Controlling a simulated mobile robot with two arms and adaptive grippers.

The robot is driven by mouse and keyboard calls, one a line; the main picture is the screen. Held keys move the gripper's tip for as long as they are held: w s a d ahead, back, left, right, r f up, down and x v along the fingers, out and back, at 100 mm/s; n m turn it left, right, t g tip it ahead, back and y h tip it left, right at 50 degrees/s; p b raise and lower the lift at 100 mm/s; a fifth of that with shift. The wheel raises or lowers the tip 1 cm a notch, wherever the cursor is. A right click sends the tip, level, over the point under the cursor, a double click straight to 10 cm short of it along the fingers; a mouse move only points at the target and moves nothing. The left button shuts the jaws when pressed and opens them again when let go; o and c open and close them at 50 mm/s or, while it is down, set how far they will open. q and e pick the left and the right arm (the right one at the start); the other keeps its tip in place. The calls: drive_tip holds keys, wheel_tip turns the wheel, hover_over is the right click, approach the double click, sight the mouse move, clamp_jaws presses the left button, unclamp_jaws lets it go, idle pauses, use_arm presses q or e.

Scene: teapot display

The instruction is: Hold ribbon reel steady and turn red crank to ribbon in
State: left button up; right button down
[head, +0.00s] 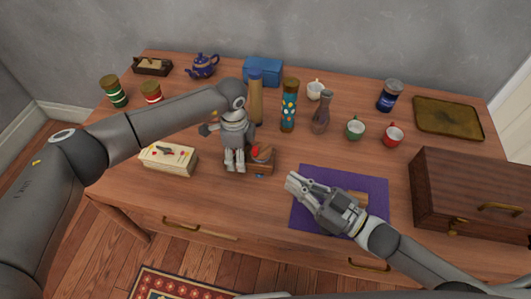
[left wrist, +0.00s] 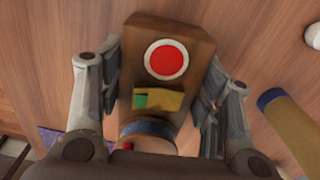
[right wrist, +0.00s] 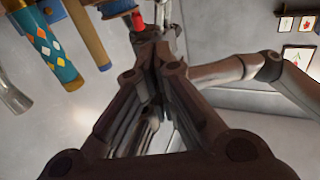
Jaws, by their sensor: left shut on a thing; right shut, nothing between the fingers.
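The ribbon reel (head: 263,167) is a small brown wooden block with a red part on top, near the middle of the table. In the left wrist view, the wooden body (left wrist: 150,30) shows a round red disc with a pale rim (left wrist: 167,60), and a small red bit shows lower down (left wrist: 128,146). My left gripper (head: 236,168) is shut on this wooden body, with a finger on each side. My right gripper (head: 292,183) is shut and empty, right of the reel and apart from it, above the purple mat. I cannot tell which red part is the crank.
The purple mat (head: 375,190) lies under my right gripper. A brown wooden chest (head: 465,190) stands at the right. A cream box (head: 168,158) is left of my left gripper. A patterned cylinder (head: 289,110), a vase (head: 322,115) and cups (head: 355,128) stand behind the reel.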

drive_tip(key=shift+s+d+m+t+h, duration=0.75)
drive_tip(key=shift+d+h, duration=0.25)
drive_tip(key=shift+d, duration=0.2)
approach(261, 149)
drive_tip(key=w+a+r, duration=0.3)
drive_tip(key=a, duration=0.2)
drive_tip(key=shift+a+r, duration=0.35)
drive_tip(key=shift+a, duration=0.05)
drive_tip(key=shift+w, duration=0.15)
drive_tip(key=shift+w+a, duration=0.2)
drive_tip(key=shift+a, duration=0.35)
drive_tip(key=shift+w+a, duration=0.2)
drive_tip(key=shift+a, duration=0.3)
drive_tip(key=shift+s, duration=0.1)
